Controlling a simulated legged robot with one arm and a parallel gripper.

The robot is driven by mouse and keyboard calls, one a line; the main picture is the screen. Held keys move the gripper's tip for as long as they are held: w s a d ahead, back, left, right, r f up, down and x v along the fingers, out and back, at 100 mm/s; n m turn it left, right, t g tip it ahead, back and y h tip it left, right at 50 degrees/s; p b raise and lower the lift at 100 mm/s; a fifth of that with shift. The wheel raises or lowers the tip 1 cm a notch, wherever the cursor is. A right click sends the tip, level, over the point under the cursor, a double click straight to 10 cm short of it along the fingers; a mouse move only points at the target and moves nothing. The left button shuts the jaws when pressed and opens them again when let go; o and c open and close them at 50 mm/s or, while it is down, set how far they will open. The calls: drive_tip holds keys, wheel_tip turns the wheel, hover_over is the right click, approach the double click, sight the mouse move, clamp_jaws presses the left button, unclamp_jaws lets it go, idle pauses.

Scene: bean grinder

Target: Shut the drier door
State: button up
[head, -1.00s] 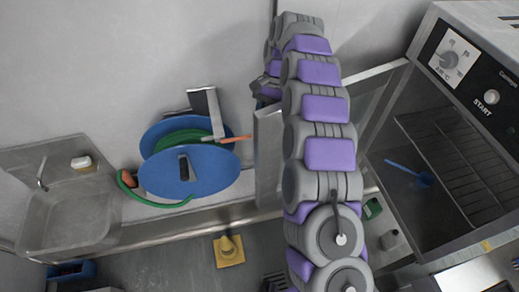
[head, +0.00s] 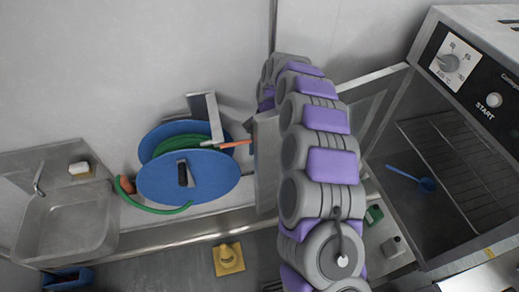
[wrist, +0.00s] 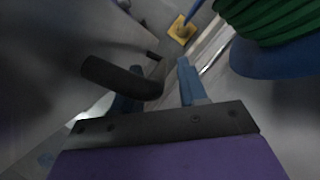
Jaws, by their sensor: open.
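The drier (head: 400,170) stands at the right in the head view, its front open onto a dark chamber with wire racks. Its grey door (head: 267,165) stands wide open, swung out to the left and largely hidden behind my arm. In the wrist view, a dark curved handle (wrist: 112,76) juts from a grey surface on the left, which looks like the door. My gripper (wrist: 162,82) is open, its blue fingers apart. The handle's end reaches across the left finger into the gap between them. I cannot tell whether they touch. The head view hides my gripper behind the arm.
A blue hose reel (head: 205,178) with green hose stands on the ledge left of the door, close to my gripper. A sink (head: 68,225) is at the far left. A yellow sign (head: 228,258) is on the floor. A blue spoon-like tool (head: 408,178) lies inside the drier.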

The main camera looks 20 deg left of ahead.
drive_tip(key=shift+c, duration=0.4)
clamp_jaws()
drive_tip(key=shift+d, duration=0.1)
